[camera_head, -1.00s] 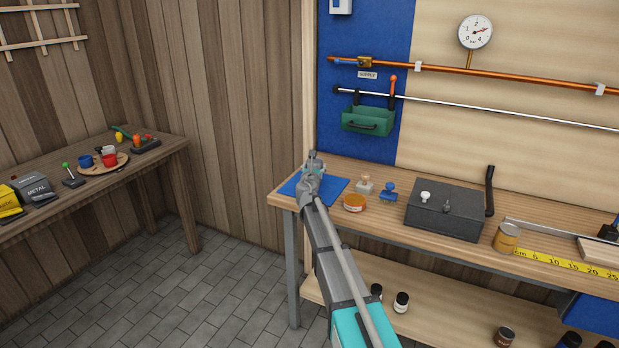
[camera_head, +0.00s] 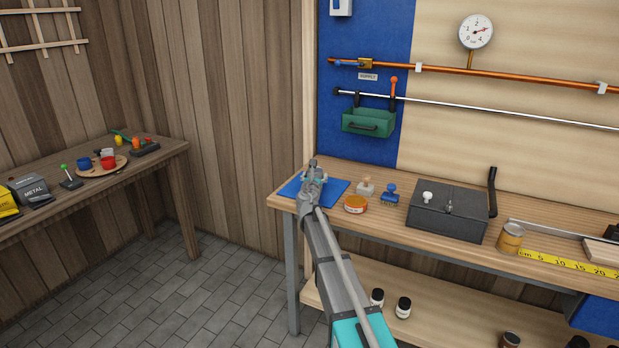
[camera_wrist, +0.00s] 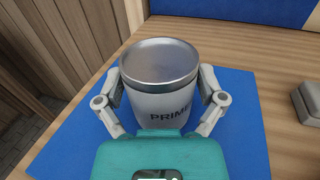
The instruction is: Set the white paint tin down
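The white paint tin (camera_wrist: 165,95), with a metal lid and dark lettering beginning "PRIME", stands upright between the fingers of my gripper (camera_wrist: 160,92) in the wrist view. The fingers sit against both its sides. A blue mat (camera_wrist: 243,125) lies under and around it on the workbench. The tin's base is hidden, so I cannot tell whether it touches the mat. In the head view, my gripper (camera_head: 313,174) is over the blue mat (camera_head: 335,190) at the bench's left end, and the arm mostly hides the tin.
Right of the mat are an orange-and-white round tin (camera_head: 356,204), a pale stamp-like object (camera_head: 365,187), a blue-handled brush (camera_head: 389,195) and a dark metal box (camera_head: 446,212). A green bin (camera_head: 369,122) hangs on the wall behind. The mat's right side looks clear.

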